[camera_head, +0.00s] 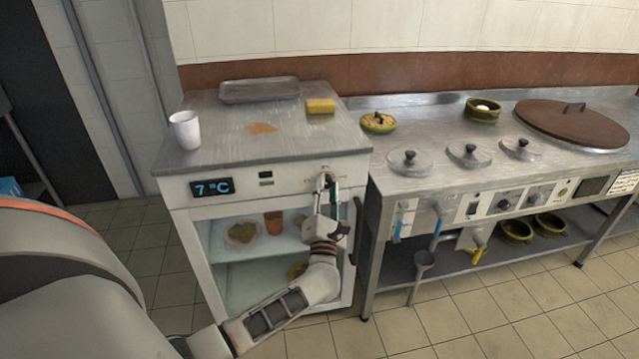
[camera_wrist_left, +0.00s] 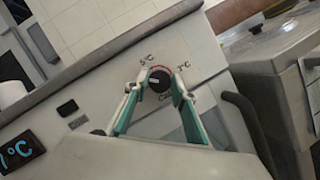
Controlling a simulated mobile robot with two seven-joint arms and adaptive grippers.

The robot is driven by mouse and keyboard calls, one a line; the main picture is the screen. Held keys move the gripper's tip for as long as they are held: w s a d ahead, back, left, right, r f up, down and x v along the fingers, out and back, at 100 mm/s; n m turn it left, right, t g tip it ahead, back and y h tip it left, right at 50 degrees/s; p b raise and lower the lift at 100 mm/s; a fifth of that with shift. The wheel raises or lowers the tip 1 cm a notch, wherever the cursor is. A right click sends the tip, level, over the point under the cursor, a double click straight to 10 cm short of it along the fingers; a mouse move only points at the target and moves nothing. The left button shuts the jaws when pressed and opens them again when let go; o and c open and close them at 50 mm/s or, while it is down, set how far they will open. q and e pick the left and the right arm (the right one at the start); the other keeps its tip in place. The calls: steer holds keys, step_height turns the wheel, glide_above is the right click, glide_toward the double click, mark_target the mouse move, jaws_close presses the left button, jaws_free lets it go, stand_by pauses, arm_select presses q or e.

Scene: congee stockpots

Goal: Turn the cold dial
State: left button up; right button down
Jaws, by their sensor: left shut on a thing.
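The cold dial (camera_wrist_left: 158,82) is a small black knob on the white front panel of the fridge (camera_head: 185,245). In the wrist view a red arc and temperature marks surround it. My left gripper (camera_head: 327,182) is at the dial, its fingers on either side of it and shut on it; in the wrist view the two fingertips (camera_wrist_left: 156,86) flank the knob. In the head view the gripper mostly hides the dial. The blue display (camera_head: 212,188) on the panel reads 7 °C. My right gripper is not in view.
A white cup (camera_head: 185,130), a metal tray (camera_head: 259,90) and a yellow sponge (camera_head: 320,106) are on the fridge top. The fridge's dark handle (camera_head: 356,232) is just right of my gripper. A steel counter (camera_head: 440,180) with lids, knobs and taps stands to the right.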

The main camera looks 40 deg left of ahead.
arm_select(q)
steer(key=shift+r+m+h+p, duration=0.4)
steer(key=shift+r+m+p, duration=0.35)
steer(key=shift+m+p, duration=0.4)
steer(key=m+h+p, duration=0.1)
steer(key=m+p, duration=0.1)
steer(key=p, duration=0.1)
steer(key=m+h+p, duration=0.1)
steer(key=m+p, duration=0.2)
steer(key=p, duration=0.1)
steer(key=shift+f+g, duration=0.15)
steer(key=shift+g, duration=0.15)
steer(key=m+p, duration=0.1)
steer(key=p, duration=0.1)
steer(key=m+p, duration=0.1)
steer(key=p, duration=0.1)
steer(key=shift+s+f+m+g+h, duration=0.1)
steer(key=shift+f+m+g+h, duration=0.15)
steer(key=shift+g+h, duration=0.15)
steer(key=shift+f+m+p, duration=0.15)
steer(key=shift+m+p, duration=0.35)
steer(key=shift+p, duration=0.2)
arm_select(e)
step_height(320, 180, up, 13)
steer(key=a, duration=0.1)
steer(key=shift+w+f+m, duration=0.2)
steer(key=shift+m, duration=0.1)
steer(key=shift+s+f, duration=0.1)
arm_select(q)
steer(key=o, duration=1.1)
